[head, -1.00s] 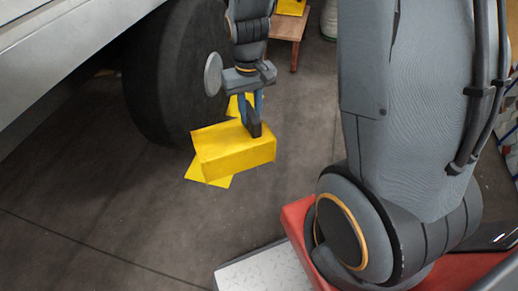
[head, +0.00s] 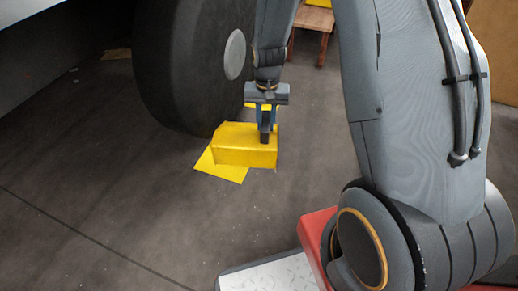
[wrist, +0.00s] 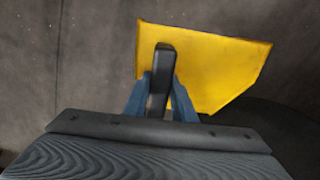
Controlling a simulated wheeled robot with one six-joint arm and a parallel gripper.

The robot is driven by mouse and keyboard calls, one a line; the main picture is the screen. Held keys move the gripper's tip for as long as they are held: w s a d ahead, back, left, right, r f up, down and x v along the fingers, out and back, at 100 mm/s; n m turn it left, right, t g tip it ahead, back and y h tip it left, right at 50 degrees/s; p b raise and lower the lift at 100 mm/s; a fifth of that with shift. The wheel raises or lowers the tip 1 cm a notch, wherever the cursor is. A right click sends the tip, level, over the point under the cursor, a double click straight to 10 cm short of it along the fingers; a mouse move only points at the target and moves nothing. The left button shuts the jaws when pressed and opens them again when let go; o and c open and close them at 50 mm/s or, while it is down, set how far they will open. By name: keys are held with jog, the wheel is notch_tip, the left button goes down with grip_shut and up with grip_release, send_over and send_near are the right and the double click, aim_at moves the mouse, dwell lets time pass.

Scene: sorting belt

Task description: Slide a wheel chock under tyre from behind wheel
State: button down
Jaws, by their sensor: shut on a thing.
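The wheel chock (head: 240,150) is a yellow wedge-shaped block. My gripper (head: 266,130) is shut on it from above, and the chock also shows between the fingers in the wrist view (wrist: 215,65). The dark tyre (head: 182,70) with a grey hub stands behind and to the left of the chock in the head view. The chock is close to the lower right of the tyre; I cannot tell whether they touch or whether it rests on the floor. In the wrist view a dark curved edge, likely the tyre, lies at the lower right.
A flat yellow patch (head: 222,168) lies on the floor under and beside the chock. A small wooden table (head: 318,22) stands behind. The pale vehicle body overhangs at the upper left. The dark floor (head: 120,200) in front is clear.

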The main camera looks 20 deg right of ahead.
jog(key=shift+w+a+f+m+b, duration=0.15)
jog(key=shift+w+f+m+b, duration=0.35)
jog(key=shift+w+f+b, duration=1.65)
jog(key=shift+w+a+f+m+b, duration=0.2)
jog(key=shift+w+f+m+b, duration=0.3)
jog(key=shift+f+b, duration=3.4)
jog(key=shift+w+a+f+m+b, duration=0.15)
jog(key=shift+w+f+m+b, duration=0.85)
jog(key=shift+f, duration=4.2)
jog(key=w+a+n, duration=0.1)
jog(key=w+a, duration=0.7)
jog(key=a, duration=0.2)
jog(key=shift+a+b, duration=0.15)
jog(key=shift+b, duration=0.2)
jog(key=shift+f, duration=0.1)
jog(key=shift+w+d+f, duration=0.2)
jog(key=shift+w+d, duration=0.15)
jog(key=shift+w, duration=0.15)
jog(key=shift+f, duration=0.35)
jog(key=c, duration=1.4)
grip_release()
